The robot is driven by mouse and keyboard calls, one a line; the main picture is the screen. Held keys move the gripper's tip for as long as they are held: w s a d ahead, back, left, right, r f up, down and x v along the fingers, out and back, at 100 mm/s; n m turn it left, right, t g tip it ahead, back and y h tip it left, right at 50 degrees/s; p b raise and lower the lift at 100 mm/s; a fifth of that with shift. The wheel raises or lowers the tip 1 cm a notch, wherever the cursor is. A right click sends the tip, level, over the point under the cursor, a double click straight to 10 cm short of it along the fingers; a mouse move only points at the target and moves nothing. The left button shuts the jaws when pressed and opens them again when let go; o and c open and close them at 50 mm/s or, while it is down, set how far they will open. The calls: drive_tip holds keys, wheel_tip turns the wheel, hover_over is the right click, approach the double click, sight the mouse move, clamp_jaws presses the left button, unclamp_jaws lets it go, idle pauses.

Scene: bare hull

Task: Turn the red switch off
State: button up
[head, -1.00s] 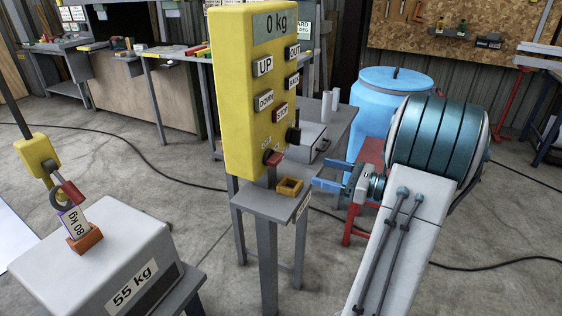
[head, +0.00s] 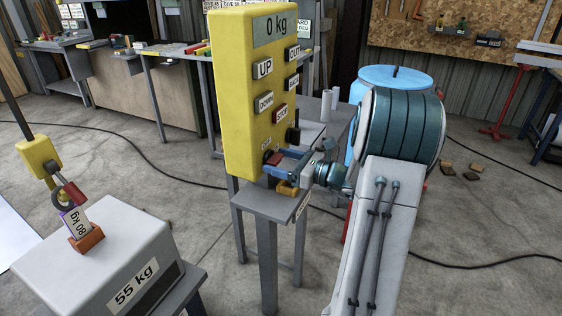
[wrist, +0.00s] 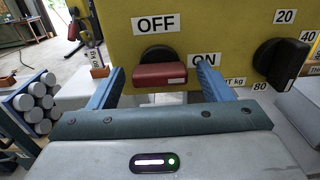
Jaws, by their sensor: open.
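The red switch (wrist: 160,75) sits on the front of the yellow control box (head: 222,95), low down, on a round black base. The OFF label (wrist: 156,23) is above it and the ON label (wrist: 205,60) is at its right. A small white mark shows on the switch's right end. My gripper (wrist: 161,68) is open, one blue finger on each side of the switch, with gaps visible between fingers and switch. In the head view the switch (head: 272,158) is partly hidden by the fingers.
A black dial (wrist: 277,64) is close to the right finger. A small grey stand (head: 258,205) is below the box. The grey 55 kg weight (head: 110,260) and a hanging yellow hook block (head: 38,157) are at the left. A blue barrel (head: 395,76) stands behind my arm.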

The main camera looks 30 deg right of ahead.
drive_tip(key=c, duration=1)
drive_tip(key=shift+f+n+b, duration=0.15)
drive_tip(key=shift+n+b, duration=0.15)
drive_tip(key=shift+b, duration=0.3)
drive_tip(key=n+b, duration=1.7)
drive_tip(key=b, duration=0.8)
drive_tip(key=shift+n, duration=0.3)
